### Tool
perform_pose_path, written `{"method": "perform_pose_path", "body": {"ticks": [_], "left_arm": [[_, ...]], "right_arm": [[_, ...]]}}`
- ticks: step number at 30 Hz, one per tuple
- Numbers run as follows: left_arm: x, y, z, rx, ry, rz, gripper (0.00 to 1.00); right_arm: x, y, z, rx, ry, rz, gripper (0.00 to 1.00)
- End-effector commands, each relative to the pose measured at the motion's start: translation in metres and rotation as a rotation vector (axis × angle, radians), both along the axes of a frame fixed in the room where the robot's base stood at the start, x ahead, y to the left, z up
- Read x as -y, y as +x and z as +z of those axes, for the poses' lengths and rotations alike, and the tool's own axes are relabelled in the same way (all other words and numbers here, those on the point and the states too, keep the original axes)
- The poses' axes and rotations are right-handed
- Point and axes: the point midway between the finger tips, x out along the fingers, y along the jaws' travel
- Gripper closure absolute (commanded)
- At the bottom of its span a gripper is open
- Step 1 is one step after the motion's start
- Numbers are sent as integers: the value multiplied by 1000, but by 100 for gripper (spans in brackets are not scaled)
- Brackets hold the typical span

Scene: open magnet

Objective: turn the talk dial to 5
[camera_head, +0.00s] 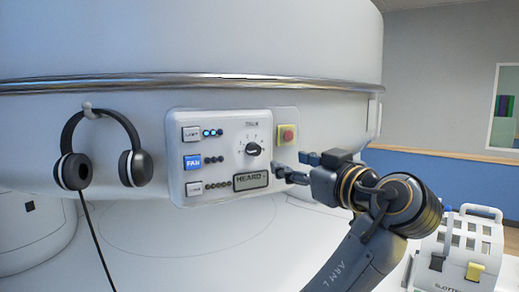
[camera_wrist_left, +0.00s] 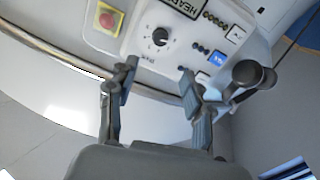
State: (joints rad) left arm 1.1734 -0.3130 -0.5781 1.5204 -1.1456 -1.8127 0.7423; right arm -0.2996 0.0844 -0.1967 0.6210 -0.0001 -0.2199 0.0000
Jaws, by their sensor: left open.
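The talk dial (camera_head: 253,149) is a black round knob on a white control panel (camera_head: 226,116), with a ring of small marks and a "TALK" label above it. Its exact pointer setting is too small to read. In the left wrist view the dial (camera_wrist_left: 160,37) lies beyond the fingertips, between them. My left gripper (camera_head: 288,165), on the arm marked "ARM L", is just to the right of the dial and apart from it. In the left wrist view the gripper (camera_wrist_left: 158,69) is open and empty. My right gripper does not show.
A red button on a yellow plate (camera_head: 287,134) is right of the dial. A "HEARD" display (camera_head: 251,180) is below it. Left are buttons, including a blue "FAN" one (camera_head: 193,162). Headphones (camera_head: 101,150) hang further left. A white slotted rack (camera_head: 467,238) stands lower right.

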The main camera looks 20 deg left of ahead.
Motion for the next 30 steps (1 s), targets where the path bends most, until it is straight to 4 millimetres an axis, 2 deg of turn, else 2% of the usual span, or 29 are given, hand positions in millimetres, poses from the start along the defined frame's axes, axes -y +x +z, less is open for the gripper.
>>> {"method": "perform_pose_path", "body": {"ticks": [5, 18, 24, 30], "left_arm": [[-16, 13, 6, 4, 0, 10, 49], [-81, 75, 7, 2, 2, 7, 49], [-95, 90, 4, 2, 2, 4, 49], [-99, 94, 2, 2, 0, 3, 49]], "right_arm": [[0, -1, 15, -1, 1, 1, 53], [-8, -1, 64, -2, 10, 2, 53], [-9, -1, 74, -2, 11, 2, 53], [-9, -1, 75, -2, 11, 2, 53]]}}
